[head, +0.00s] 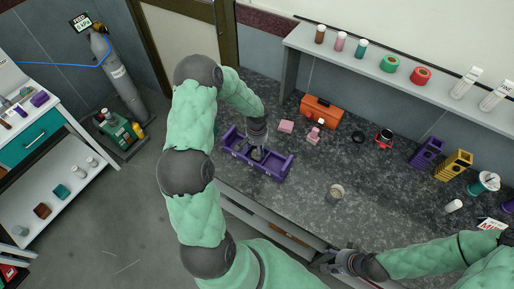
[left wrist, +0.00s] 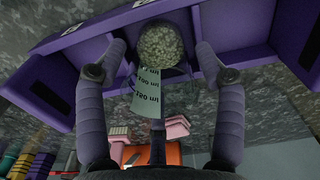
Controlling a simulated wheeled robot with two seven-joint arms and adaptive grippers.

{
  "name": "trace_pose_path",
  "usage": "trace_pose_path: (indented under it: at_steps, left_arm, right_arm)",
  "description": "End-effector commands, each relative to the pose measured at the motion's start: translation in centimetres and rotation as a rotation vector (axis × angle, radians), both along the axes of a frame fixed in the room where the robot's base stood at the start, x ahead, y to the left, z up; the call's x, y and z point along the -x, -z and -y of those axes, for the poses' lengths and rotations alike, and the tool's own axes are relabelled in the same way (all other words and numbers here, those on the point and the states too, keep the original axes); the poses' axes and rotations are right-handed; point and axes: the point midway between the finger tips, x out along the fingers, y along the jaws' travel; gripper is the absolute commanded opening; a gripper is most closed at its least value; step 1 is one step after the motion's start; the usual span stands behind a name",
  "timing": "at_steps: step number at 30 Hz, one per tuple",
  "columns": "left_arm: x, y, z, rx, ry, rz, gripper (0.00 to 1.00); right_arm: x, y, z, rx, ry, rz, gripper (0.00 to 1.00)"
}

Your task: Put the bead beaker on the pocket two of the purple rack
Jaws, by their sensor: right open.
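The purple rack (head: 280,172) stands on the dark counter; it also spans the top of the left wrist view (left wrist: 100,22). My left gripper (head: 257,150) points down over the rack's middle. In the left wrist view its fingers (left wrist: 160,55) stand either side of the bead beaker (left wrist: 160,45), a clear vessel with pale beads and a white volume label. The beaker is at the rack's middle; whether it is seated in a pocket is unclear. Narrow gaps seem to show beside the beads, but finger contact is unclear. My right gripper (head: 331,262) is open and empty near the counter's front edge.
Another beaker (head: 335,194) stands alone on the counter, right of the rack. Pink items (head: 286,127) and an orange toolbox (head: 321,111) lie behind the rack. Purple (head: 426,152) and yellow (head: 454,165) racks stand at the right. The counter's middle is mostly clear.

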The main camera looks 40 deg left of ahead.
Motion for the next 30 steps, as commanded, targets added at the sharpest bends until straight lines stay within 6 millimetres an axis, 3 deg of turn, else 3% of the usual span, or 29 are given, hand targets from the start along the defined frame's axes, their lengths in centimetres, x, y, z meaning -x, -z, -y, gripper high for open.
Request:
trace_pose_path:
  at_steps: [14,30]
  left_arm:
    - [-0.1,-0.8,0.0,-0.001,-0.001,0.002,0.79]
    - [0.0,-10.5,-0.1,-0.001,-0.001,0.003,0.79]
  right_arm:
    - [0.0,-0.6,0.0,0.0,0.0,0.0,0.5]
    - [0.0,-1.7,0.0,0.0,0.0,0.0,0.5]
